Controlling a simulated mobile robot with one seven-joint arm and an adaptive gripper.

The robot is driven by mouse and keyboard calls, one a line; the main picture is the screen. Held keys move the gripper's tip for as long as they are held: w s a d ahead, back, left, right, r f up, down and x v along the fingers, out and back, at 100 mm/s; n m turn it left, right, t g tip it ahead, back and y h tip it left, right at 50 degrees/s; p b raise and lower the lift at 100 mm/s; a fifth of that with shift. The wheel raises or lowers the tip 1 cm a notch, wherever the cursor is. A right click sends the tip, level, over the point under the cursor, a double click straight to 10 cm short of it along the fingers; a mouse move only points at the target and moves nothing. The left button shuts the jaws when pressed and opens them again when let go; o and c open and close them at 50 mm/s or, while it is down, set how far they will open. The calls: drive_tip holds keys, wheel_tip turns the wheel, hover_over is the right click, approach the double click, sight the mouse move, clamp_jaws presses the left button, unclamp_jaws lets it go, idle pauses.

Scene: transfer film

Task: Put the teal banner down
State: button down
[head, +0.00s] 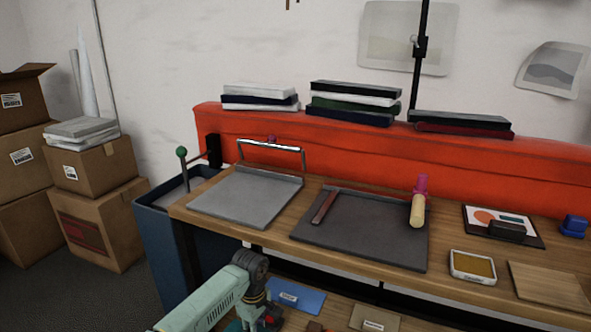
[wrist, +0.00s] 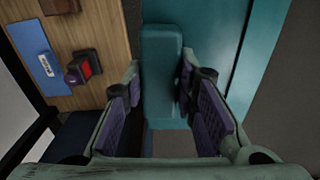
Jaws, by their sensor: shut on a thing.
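My gripper (wrist: 165,110) shows in the wrist view with its purple-padded fingers on either side of a teal block-like piece, which I take to be part of the teal banner (wrist: 162,75). It is shut on this piece. A wider teal surface lies just behind and to the right; I cannot tell whether it belongs to the same thing. In the head view my arm reaches down at the bottom, beside the lower shelf, and the gripper and most of what it holds are hidden or out of frame.
A blue card (wrist: 47,65) and a red-and-black item (wrist: 82,70) lie on the wooden lower shelf (wrist: 100,30) left of my fingers. Above it, the workbench holds a grey plate (head: 245,200) and a dark mat (head: 370,235). A blue bin (head: 160,255) stands at the bench's left end.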

drive_tip(key=s+d+f+m, duration=0.2)
drive_tip(key=d+f+m, duration=0.8)
drive_tip(key=f+m, duration=0.15)
drive_tip(key=s+f, duration=0.4)
drive_tip(key=s, duration=0.5)
drive_tip(key=shift+d+m, duration=0.35)
drive_tip(key=shift+d, duration=0.05)
